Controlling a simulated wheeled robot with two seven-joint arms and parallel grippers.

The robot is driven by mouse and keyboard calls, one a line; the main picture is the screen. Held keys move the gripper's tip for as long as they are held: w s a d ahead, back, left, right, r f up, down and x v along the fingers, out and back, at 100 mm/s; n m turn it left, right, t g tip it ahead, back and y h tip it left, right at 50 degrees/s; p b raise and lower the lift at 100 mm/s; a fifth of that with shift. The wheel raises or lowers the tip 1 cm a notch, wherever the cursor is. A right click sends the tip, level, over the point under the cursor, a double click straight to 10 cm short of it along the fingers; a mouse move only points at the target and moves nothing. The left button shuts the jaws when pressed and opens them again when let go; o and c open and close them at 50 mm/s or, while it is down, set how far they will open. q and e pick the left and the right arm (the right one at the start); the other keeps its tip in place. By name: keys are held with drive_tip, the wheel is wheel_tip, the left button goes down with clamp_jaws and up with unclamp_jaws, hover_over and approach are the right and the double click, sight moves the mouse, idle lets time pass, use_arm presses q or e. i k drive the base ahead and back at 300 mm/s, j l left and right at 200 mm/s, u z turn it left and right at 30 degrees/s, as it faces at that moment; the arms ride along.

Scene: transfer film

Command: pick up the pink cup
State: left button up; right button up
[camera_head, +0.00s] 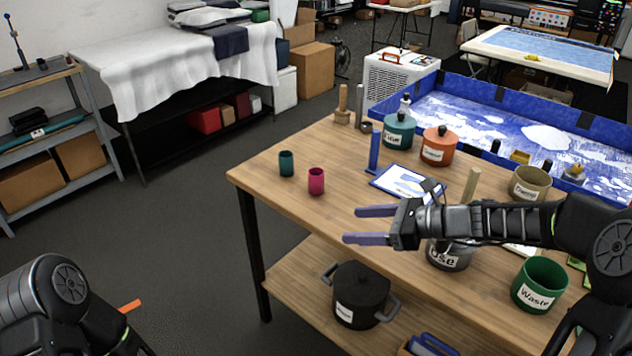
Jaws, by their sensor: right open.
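The pink cup (316,181) stands upright on the wooden table (270,206), near its left end. A dark teal cup (286,163) stands close behind it to the left. My right gripper (352,225) comes in from the right over the table's front part. Its two purple fingers are apart, point left, and hold nothing. The gripper is to the right of the pink cup and lower in the picture, apart from it. My left arm (62,300) shows at the bottom left, but its gripper is not clearly visible.
A blue post (374,152) and a labelled card (405,183) are right of the pink cup. Teal (398,132) and orange (438,146) lidded pots stand behind. A green Waste pot (538,284) stands front right. A black pot (360,296) sits on the lower shelf.

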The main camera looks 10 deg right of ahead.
sight(316, 182)
drive_tip(key=i, duration=0.95)
